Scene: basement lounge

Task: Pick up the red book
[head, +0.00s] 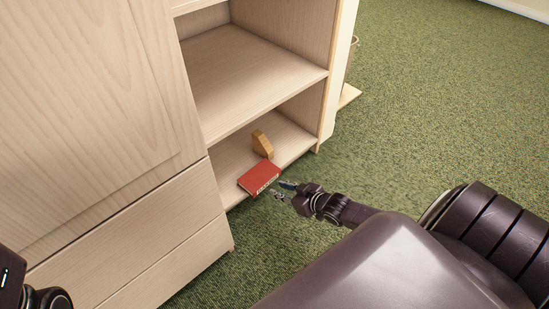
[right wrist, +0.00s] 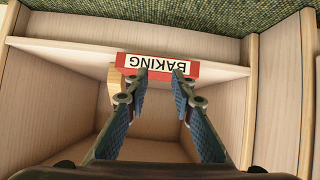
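The red book (head: 259,177) lies flat on the bottom shelf of the cabinet, at the shelf's front edge. In the right wrist view its red and white spine (right wrist: 182,69) reads "BAKING". My right gripper (head: 283,189) is just to the right of the book, in front of the shelf. In the right wrist view the right gripper (right wrist: 158,73) is open, with its two fingertips apart at the spine. I cannot tell whether they touch it. The fingertips cover small parts of the book's lower edge.
A wooden block-like object (head: 263,145) stands behind the book on the bottom shelf (head: 232,153). A middle shelf (head: 250,78) hangs above. Closed drawers (head: 130,260) are to the left. Green carpet (head: 450,90) is open on the right. Dark parts of mine show at the lower left.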

